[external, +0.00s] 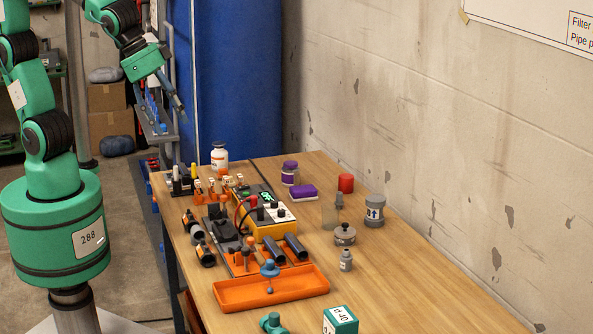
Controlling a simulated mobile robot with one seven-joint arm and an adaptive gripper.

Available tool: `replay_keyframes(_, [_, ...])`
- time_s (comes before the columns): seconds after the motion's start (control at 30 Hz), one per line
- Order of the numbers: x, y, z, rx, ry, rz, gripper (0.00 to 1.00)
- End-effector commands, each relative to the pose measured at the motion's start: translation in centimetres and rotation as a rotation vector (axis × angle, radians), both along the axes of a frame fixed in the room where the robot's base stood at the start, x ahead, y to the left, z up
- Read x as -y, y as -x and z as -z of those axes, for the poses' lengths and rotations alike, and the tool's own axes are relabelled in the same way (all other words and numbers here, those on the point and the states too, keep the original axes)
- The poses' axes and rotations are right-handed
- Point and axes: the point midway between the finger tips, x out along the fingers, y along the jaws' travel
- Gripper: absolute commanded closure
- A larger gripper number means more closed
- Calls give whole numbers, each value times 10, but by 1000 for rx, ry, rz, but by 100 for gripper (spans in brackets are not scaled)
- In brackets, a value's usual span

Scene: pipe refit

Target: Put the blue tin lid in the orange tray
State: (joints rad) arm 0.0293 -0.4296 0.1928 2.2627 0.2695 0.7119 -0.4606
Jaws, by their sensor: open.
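The orange tray (237,297) lies near the front left part of the wooden table. A small round blue piece (270,268) shows at the tray's back edge, with a small blue-grey part below it over the tray floor. It may be the blue tin lid, but it is too small to be sure, and I cannot tell whether it rests in the tray or stands behind it. My gripper (182,112) is open, high at the upper left, pointing down and beyond the table's left edge. It is far from the tray and no object shows in it.
A yellow device (270,230) with cables and dark cylinders (295,247) crowd the area behind the tray. A teal box (340,320) is in front. The table's right side is clear.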

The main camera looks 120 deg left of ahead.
Motion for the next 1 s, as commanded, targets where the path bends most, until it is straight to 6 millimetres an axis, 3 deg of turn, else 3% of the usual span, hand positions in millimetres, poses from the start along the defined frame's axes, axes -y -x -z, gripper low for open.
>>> replay_keyframes(0.1, [5,38,-19,12,10,50,43])
replay_keyframes(0.3, [17,98,-38,25,26,150,43])
replay_keyframes(0.5, [30,140,-45,40,40,237,43])
replay_keyframes(0.7, [35,157,-46,46,45,274,43])
replay_keyframes(1.0, [36,158,-46,46,45,276,43])
